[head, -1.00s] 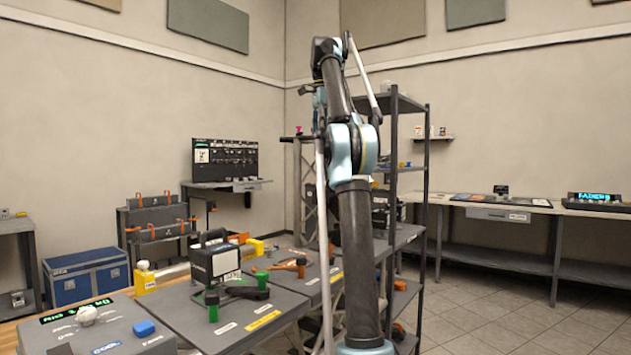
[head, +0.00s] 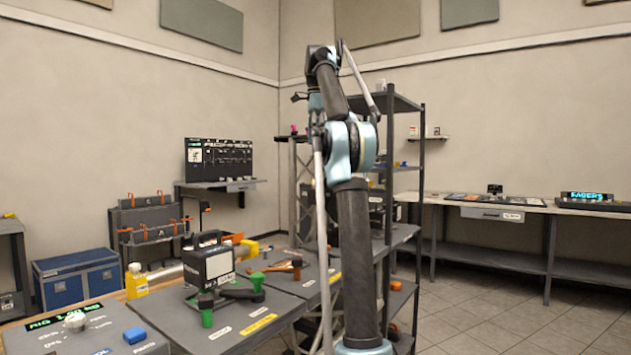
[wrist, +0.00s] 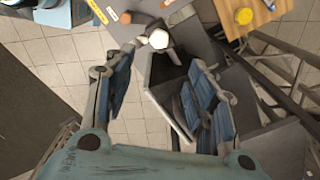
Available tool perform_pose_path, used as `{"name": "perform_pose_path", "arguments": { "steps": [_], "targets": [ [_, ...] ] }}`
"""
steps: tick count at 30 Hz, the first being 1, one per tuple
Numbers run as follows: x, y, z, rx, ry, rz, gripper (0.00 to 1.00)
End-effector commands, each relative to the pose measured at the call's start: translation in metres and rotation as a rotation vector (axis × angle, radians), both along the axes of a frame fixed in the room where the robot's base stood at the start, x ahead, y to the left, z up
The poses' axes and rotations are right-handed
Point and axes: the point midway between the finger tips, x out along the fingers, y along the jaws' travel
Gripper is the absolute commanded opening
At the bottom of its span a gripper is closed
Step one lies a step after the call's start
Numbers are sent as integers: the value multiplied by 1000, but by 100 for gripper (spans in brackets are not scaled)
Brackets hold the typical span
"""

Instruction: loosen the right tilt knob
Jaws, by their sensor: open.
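In the wrist view my gripper (wrist: 161,57) is open, its two fingers apart and empty. Below and between them is a dark box-like body with a pale rim (wrist: 168,92), partly hidden by the right finger. A white round thing (wrist: 158,39) sits at its upper end. I cannot tell whether either carries the right tilt knob. In the head view two green knobs, a front one (head: 206,314) and a rear one (head: 257,281), stand on a dark bracket by a black box (head: 209,266). No knob is marked as the right tilt knob. My gripper is small and unclear there, high near the truss.
A yellow bottle (head: 136,283) and a dial panel (head: 75,338) are on the bench at left. An orange-handled part (head: 290,265) lies farther back. A metal truss (head: 303,195) and a tall dark shelf (head: 420,200) stand near my arm. The floor at right is clear.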

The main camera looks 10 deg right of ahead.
Motion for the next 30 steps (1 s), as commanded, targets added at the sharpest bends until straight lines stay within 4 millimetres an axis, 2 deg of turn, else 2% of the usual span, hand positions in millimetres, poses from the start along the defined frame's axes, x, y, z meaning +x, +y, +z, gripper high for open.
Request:
{"name": "perform_pose_path", "arguments": {
  "steps": [11, 30],
  "targets": [
    [0, 0, -41, 0, 0, 0, 51],
    [0, 0, -127, 0, 0, 0, 51]
  ]
}}
